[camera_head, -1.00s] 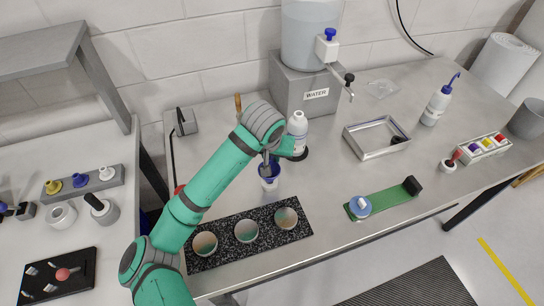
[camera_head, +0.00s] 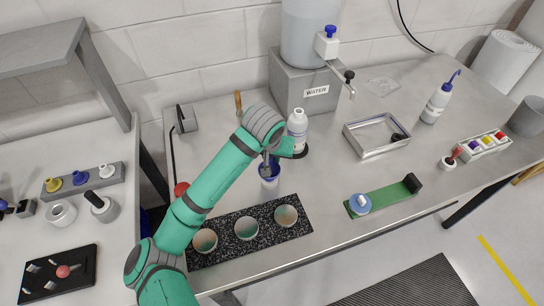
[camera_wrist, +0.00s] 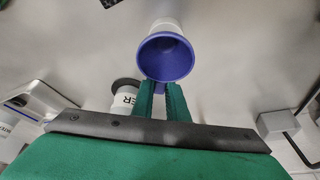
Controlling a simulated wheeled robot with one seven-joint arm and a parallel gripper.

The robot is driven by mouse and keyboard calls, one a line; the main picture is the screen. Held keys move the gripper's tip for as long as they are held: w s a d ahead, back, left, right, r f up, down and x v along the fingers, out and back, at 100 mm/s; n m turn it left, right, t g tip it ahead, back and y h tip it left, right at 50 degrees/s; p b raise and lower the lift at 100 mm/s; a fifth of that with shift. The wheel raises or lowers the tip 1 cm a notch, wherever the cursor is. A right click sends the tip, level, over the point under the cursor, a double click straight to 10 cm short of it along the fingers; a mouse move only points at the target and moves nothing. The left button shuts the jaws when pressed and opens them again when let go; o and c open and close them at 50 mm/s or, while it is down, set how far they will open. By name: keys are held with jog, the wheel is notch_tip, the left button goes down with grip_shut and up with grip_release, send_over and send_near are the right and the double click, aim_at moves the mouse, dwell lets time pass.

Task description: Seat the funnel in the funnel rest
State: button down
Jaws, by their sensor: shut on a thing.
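The blue funnel (camera_head: 269,170) is in my gripper (camera_head: 267,158), with its wide mouth up, near the middle of the bench. In the wrist view my fingers (camera_wrist: 161,90) are shut at the near rim of the funnel (camera_wrist: 166,58). A white round piece, seemingly the funnel rest (camera_head: 270,183), shows directly below the blue part. It also shows behind the funnel in the wrist view (camera_wrist: 164,25). The funnel hides where the two meet, so I cannot tell how deep it sits.
A white bottle (camera_head: 297,130) stands close behind my gripper. A black speckled slab (camera_head: 221,245) with three round dishes lies in front. The water tank's grey stand (camera_head: 300,88) is at the back. A metal tray (camera_head: 372,153) and a green board (camera_head: 390,198) lie to the right.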

jog(key=shift+f, duration=0.15)
jog(key=c, duration=1.7)
grip_release()
jog(key=shift+o, duration=0.2)
jog(key=d+v, duration=0.1)
jog(key=v, duration=0.9)
jog(key=shift+a+r, duration=0.4)
jog(key=shift+a, duration=0.1)
jog(key=shift+s+a, duration=0.1)
